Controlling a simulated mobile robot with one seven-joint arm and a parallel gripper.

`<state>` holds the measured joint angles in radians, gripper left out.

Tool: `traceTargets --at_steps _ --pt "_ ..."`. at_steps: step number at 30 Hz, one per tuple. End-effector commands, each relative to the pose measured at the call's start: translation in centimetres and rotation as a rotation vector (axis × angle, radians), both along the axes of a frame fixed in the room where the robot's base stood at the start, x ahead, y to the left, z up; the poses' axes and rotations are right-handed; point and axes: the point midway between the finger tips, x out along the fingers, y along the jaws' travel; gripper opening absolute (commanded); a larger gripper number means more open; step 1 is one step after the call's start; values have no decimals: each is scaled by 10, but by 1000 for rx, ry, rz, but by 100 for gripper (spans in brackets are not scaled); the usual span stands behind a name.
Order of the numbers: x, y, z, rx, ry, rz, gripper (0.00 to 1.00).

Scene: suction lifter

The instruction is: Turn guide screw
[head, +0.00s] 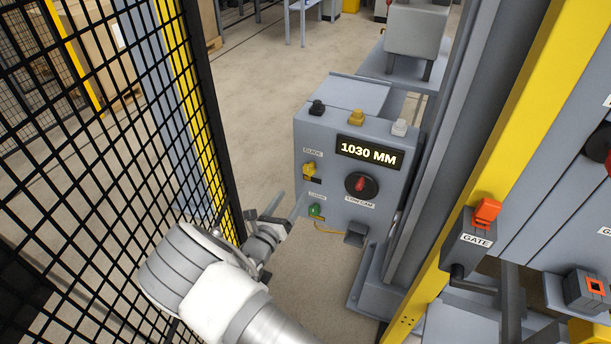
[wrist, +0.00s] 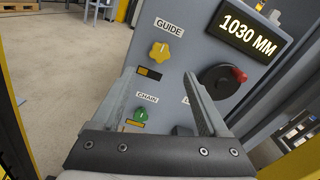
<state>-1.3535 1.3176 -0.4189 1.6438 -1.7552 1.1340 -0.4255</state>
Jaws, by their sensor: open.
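The guide screw is a yellow lobed knob (head: 310,170) under a GUIDE label on the left of the grey control box's front. In the wrist view the yellow knob (wrist: 159,52) shows in full, just beyond the fingertips and roughly centred between them. A dark slot with an orange mark (wrist: 149,72) sits below it. My gripper (head: 289,204) is open in front of the box's lower left. In the wrist view my gripper (wrist: 158,75) has both fingers apart with nothing held. I cannot tell how far the tips stand from the panel.
A green CHAIN knob (head: 315,211) sits below the yellow one. A black dial with a red handle (head: 360,185) and a 1030 MM display (head: 369,152) are to the right. Black mesh fencing (head: 110,110) stands left of my arm; a yellow post (head: 500,150) stands right.

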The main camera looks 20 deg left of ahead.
Motion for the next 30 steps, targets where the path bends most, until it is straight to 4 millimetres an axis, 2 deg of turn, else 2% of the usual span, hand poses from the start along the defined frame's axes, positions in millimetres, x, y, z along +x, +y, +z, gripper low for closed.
traceTargets --at_steps 3,9,15,20,28,30 --pt "28 -3 -1 3 -1 -4 78" --pt "69 -7 -1 2 -1 -3 78" --pt "96 -8 0 2 0 -2 78" --pt "104 -9 0 1 1 0 78" --pt "105 -8 0 1 1 0 78" --pt "105 -8 0 1 1 0 65"
